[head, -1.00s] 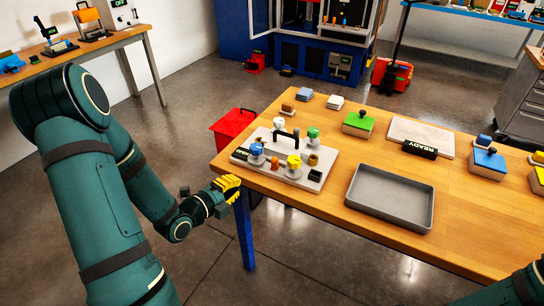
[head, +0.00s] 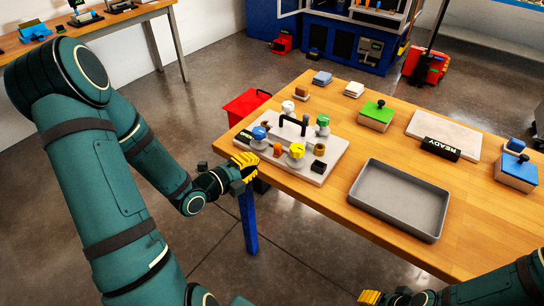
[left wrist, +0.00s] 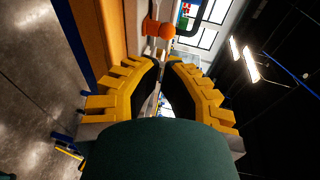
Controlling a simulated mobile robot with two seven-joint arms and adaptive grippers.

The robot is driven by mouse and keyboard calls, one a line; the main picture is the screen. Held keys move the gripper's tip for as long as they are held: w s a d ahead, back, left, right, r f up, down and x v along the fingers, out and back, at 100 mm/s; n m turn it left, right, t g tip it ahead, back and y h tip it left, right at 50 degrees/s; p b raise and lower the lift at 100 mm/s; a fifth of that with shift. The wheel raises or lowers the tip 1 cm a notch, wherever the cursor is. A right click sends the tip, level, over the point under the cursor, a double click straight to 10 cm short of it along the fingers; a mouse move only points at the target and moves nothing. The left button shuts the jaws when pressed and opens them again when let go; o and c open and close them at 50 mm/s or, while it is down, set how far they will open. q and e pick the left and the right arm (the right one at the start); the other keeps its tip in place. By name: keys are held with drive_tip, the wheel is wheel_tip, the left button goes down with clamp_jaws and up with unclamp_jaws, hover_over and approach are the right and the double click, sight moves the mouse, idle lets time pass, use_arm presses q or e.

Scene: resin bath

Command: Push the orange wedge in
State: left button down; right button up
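The orange wedge (head: 277,150) is a small orange piece on the front part of the pale plate (head: 318,170), between a blue-topped knob (head: 259,137) and a yellow-topped knob (head: 296,151). In the left wrist view the orange piece (left wrist: 160,28) shows just beyond my fingertips, apart from them. My left gripper (head: 254,160) is at the table's front left edge, beside the plate's front. Its yellow fingers converge in the left wrist view (left wrist: 162,62), with only a thin gap and nothing held. My right gripper (head: 383,297) shows only partly at the bottom edge.
The plate also carries a black handle (head: 293,122), a green knob (head: 322,124) and a brown knob (head: 319,150). A grey tray (head: 400,200) lies to the right. A green-topped block (head: 375,115) and a black READY sign (head: 440,149) stand behind it. A red bin (head: 246,105) is left of the table.

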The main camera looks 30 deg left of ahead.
sight(278, 151)
use_arm(q)
drive_tip(key=x, duration=0.8)
drive_tip(key=shift+b, duration=0.3)
drive_tip(key=shift+w+d+f+b, duration=0.15)
drive_tip(key=shift+w+b, duration=0.3)
drive_tip(key=shift+b, duration=0.65)
